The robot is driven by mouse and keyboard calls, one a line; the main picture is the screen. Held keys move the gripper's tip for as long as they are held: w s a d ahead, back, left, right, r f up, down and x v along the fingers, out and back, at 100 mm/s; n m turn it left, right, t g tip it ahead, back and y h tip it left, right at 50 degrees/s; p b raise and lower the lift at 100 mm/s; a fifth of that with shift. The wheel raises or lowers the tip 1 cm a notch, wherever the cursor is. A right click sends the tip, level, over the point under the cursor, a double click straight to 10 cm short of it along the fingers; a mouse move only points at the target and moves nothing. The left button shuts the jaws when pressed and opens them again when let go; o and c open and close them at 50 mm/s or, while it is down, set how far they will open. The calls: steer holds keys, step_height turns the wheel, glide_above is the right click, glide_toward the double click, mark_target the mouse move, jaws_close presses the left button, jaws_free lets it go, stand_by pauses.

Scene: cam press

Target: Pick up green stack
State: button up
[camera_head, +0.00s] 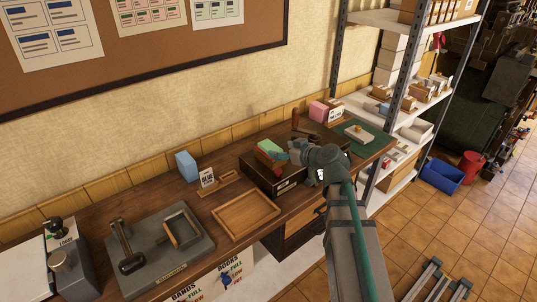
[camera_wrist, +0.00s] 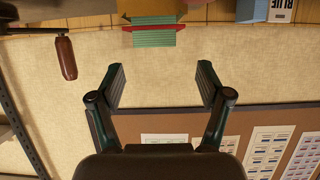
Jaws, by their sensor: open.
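The green stack (camera_head: 269,146) sits on the dark box (camera_head: 268,185) on the workbench, with red and yellow layers against it. In the wrist view, which is upside down, the green stack (camera_wrist: 154,40) shows at the top centre, with a thin red edge and yellow beside it. My gripper (camera_head: 292,150) is close to the right side of the stack in the head view. In the wrist view my gripper (camera_wrist: 162,78) is open with nothing between its fingers, and the stack lies beyond the fingertips. The arm hides part of the bench behind it.
A blue block (camera_head: 186,166) stands behind its sign (camera_head: 207,177). An empty wooden tray (camera_head: 220,213) lies in front. A pink block (camera_head: 318,110) and a green mat (camera_head: 376,147) are at the right end. A grey plate (camera_head: 190,250) with a dark handled tool is at left.

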mark_target(272, 147)
steer(key=x, duration=0.3)
steer(key=shift+w+f+p, duration=0.15)
steer(key=shift+p, duration=0.25)
steer(key=p+x, duration=0.2)
steer(key=x, duration=0.2)
steer(key=shift+w+f, duration=0.2)
steer(key=shift+w, duration=0.05)
steer(key=shift+w+a+f+p, duration=0.1)
steer(key=shift+w+f+p, duration=0.1)
steer(key=shift+f+p, duration=0.1)
steer(key=shift+c, duration=0.3)
steer(key=c, duration=1.3)
steer(key=shift+r, duration=0.2)
